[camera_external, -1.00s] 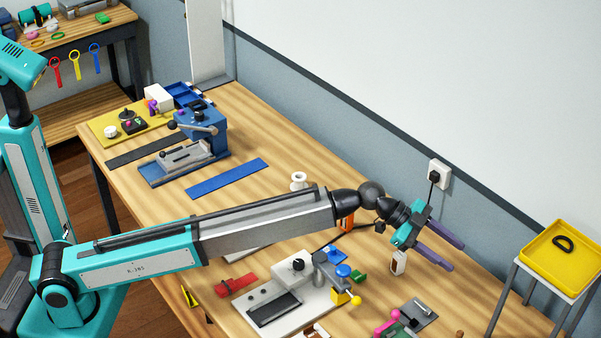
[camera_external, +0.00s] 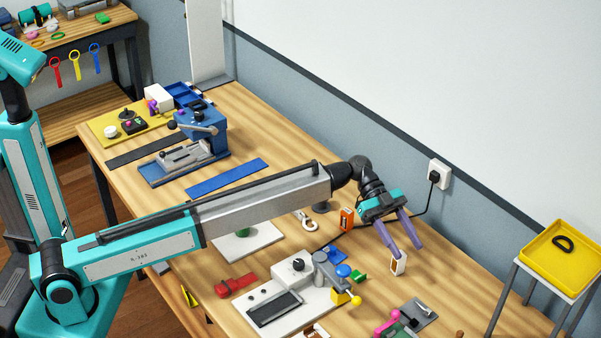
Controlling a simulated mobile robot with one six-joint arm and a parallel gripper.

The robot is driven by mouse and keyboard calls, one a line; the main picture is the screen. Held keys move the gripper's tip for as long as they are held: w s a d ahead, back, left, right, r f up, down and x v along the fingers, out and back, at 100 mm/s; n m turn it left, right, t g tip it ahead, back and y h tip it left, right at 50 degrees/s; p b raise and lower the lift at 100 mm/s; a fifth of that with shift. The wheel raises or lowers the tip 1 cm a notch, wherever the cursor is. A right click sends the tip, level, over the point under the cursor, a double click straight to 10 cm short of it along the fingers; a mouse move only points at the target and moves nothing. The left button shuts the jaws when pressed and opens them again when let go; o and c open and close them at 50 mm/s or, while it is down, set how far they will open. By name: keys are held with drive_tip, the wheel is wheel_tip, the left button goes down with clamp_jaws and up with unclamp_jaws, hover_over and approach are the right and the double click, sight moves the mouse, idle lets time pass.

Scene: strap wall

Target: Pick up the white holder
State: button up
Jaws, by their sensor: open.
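The small white holder (camera_external: 398,265) stands upright on the wooden table near its far edge, with a brown patch on its front. My gripper (camera_external: 406,248) is open, its two purple fingers pointing down and to the right. In the picture one fingertip overlaps the top of the holder and the other is just above and to its right. I cannot tell whether a finger touches it.
An orange block (camera_external: 347,219) and a white hook-shaped piece (camera_external: 308,222) lie left of the gripper. A black cable runs to the wall socket (camera_external: 438,174). A white machine base (camera_external: 285,300) with a blue knob stands nearer. A yellow tray (camera_external: 562,262) stands at right.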

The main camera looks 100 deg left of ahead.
sight(402, 263)
drive_tip(key=shift+f+p, duration=0.3)
drive_tip(key=shift+f, duration=1.4)
drive_tip(key=shift+f, duration=0.5)
wheel_tip(402, 263, down, 3)
drive_tip(key=shift+w+d+r+p, duration=0.15)
drive_tip(key=shift+p, duration=0.35)
drive_tip(key=shift+x, duration=1.3)
clamp_jaws()
drive_tip(key=shift+r, duration=0.1)
